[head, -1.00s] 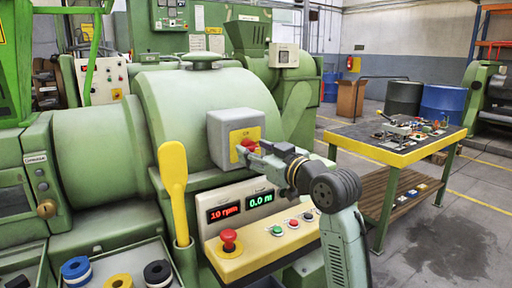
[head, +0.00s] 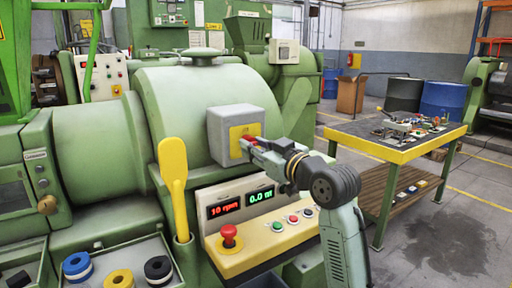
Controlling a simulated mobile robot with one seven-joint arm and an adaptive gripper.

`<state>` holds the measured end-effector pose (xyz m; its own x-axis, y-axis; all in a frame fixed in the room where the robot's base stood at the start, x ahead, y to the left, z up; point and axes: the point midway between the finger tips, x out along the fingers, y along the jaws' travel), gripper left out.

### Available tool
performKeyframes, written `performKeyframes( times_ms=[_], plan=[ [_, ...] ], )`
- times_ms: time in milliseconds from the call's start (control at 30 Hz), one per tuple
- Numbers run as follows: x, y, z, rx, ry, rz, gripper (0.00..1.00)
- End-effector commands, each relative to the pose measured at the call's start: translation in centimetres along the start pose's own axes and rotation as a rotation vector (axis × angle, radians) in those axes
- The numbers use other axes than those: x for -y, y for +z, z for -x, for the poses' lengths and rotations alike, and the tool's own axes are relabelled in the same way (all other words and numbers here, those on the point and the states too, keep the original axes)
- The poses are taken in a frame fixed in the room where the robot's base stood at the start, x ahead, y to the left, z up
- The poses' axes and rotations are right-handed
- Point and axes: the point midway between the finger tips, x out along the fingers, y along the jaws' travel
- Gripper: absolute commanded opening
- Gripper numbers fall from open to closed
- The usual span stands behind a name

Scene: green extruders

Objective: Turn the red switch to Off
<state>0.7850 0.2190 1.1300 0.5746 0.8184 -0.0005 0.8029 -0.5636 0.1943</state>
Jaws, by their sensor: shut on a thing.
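The red switch (head: 249,140) sits on a yellow plate (head: 236,147) on the front of a grey box (head: 219,120), which is fixed to the green machine. My gripper (head: 252,146) is at the switch, with its fingers shut on it. The fingers cover most of the switch, and only a little red shows above them. The Off and On marks cannot be read from here.
Below is a sloped yellow panel with a red mushroom button (head: 229,236) and several small buttons. Displays (head: 224,209) read about 10 rpm and 0.0. A cluttered table (head: 405,150) stands at right.

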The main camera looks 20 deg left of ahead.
Motion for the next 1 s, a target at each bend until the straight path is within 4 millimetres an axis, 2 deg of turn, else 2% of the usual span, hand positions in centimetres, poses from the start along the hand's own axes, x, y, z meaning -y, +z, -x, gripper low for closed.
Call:
performKeyframes(
  times_ms=[267, 467, 1000],
  plan=[
    [0.01, 0.06, 0.02, 0.001, 0.0, 0.036, 0.0],
    [0.0, 0.18, 0.02, 0.004, -0.001, 0.141, 0.0],
    [-0.06, 0.05, 0.02, 0.029, -0.005, 0.633, 0.0]
  ],
)
